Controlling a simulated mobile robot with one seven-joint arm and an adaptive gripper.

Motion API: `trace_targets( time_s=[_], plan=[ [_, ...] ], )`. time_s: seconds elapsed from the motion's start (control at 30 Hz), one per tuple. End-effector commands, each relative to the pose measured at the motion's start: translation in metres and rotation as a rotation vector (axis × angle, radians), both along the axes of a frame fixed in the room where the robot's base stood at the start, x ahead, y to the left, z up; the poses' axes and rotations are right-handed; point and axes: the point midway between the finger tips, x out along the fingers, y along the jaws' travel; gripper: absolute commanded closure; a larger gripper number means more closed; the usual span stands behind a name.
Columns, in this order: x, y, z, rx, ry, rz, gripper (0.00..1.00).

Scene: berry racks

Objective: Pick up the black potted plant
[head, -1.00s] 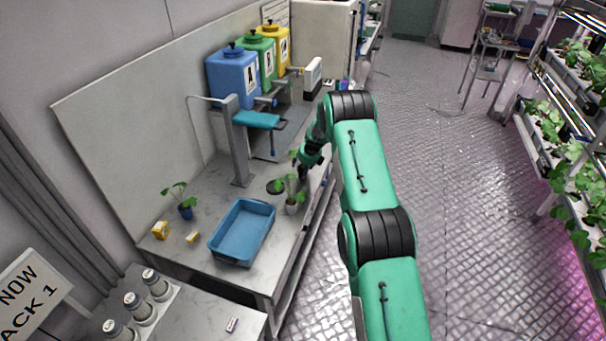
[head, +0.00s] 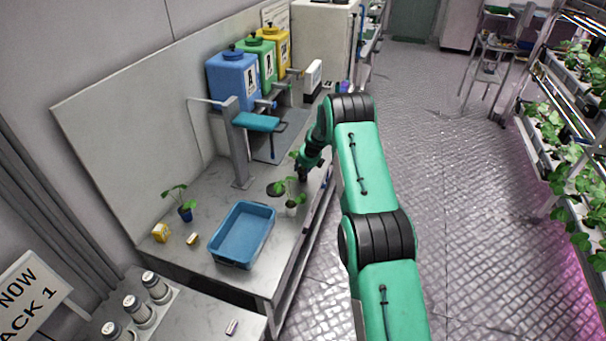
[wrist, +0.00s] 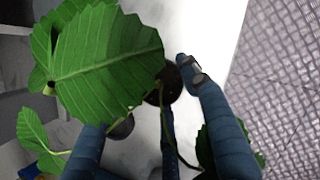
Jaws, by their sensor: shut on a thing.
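The black potted plant shows in the wrist view as a dark round pot (wrist: 166,86) with a large green leaf (wrist: 105,65) spread over the left of the picture. My gripper (wrist: 178,84) is shut on this pot, with fingers around it; the leaf covers part of the view. In the head view my gripper (head: 302,171) is low over the worktop near its right edge. The pot is mostly hidden there by the gripper. I cannot tell whether the pot touches the worktop.
A blue tray (head: 227,258), a blue-potted plant (head: 186,213) and small yellow boxes (head: 161,232) lie nearer left. A grey stand (head: 237,155) rises behind.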

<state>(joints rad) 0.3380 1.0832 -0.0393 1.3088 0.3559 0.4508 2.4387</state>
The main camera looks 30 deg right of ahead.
Motion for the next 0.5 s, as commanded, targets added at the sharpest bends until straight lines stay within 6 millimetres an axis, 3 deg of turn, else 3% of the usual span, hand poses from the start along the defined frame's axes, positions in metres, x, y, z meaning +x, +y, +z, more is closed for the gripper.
trace_targets(
  time_s=[0.17,0.4,0.5],
  plan=[
    [0.001,0.000,0.009,-0.001,-0.002,0.001,0.82],
    [0.001,0.000,0.036,-0.001,-0.003,0.000,0.82],
    [-0.011,0.003,0.036,0.000,0.000,-0.001,0.82]
  ],
)
